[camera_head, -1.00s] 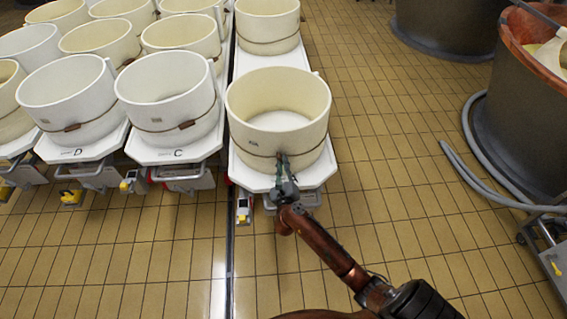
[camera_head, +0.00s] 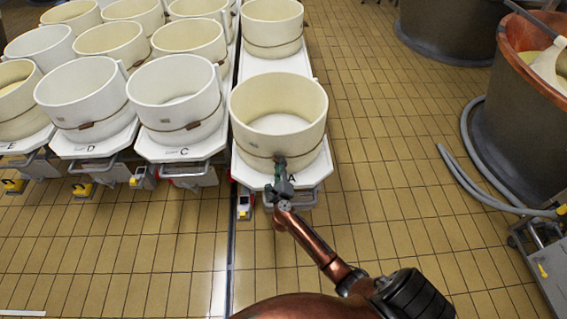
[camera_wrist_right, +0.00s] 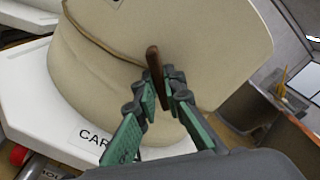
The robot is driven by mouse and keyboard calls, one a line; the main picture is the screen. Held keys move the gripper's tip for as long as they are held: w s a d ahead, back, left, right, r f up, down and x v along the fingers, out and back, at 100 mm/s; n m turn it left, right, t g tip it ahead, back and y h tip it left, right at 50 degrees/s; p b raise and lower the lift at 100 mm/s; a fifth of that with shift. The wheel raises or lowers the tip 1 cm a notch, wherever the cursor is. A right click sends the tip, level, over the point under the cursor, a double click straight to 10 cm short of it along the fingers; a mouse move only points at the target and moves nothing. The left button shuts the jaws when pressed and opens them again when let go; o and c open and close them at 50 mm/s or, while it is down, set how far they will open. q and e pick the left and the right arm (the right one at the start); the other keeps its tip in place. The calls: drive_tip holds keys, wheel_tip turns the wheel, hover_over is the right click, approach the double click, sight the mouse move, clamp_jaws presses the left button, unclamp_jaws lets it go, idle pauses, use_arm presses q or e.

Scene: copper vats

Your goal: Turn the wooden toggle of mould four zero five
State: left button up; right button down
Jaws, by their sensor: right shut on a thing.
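A cream round mould (camera_head: 262,135) stands on a white board at the front of the right row. A cord runs around its wall, and the brown wooden toggle (camera_head: 279,160) sits on the cord on the side facing me. My right gripper (camera_head: 281,172) is at that wall. In the right wrist view the toggle (camera_wrist_right: 154,72) stands up steeply between the green-padded fingertips of my right gripper (camera_wrist_right: 160,92), which is shut on it. The mould's number is too small to read. My left gripper is not in view.
Several other moulds (camera_head: 180,100) with cords and toggles stand on boards to the left and behind. A vat (camera_head: 525,110) and a grey hose (camera_head: 470,180) are at the right. The tiled floor (camera_head: 400,190) between is clear.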

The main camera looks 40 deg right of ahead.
drive_tip(key=n+p, duration=0.2)
drive_tip(key=shift+r+n+p, duration=0.3)
drive_tip(key=shift+n+p, duration=0.1)
drive_tip(key=shift+f+n+p, duration=0.1)
drive_tip(key=shift+n+p, duration=0.8)
drive_tip(key=shift+n, duration=0.3)
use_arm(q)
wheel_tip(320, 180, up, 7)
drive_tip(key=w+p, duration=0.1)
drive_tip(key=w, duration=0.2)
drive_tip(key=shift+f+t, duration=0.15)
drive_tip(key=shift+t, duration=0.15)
use_arm(e)
drive_tip(key=shift+f+n, duration=0.15)
drive_tip(key=shift+n, duration=0.95)
drive_tip(key=c, duration=2)
unclamp_jaws()
drive_tip(key=v, duration=1.2)
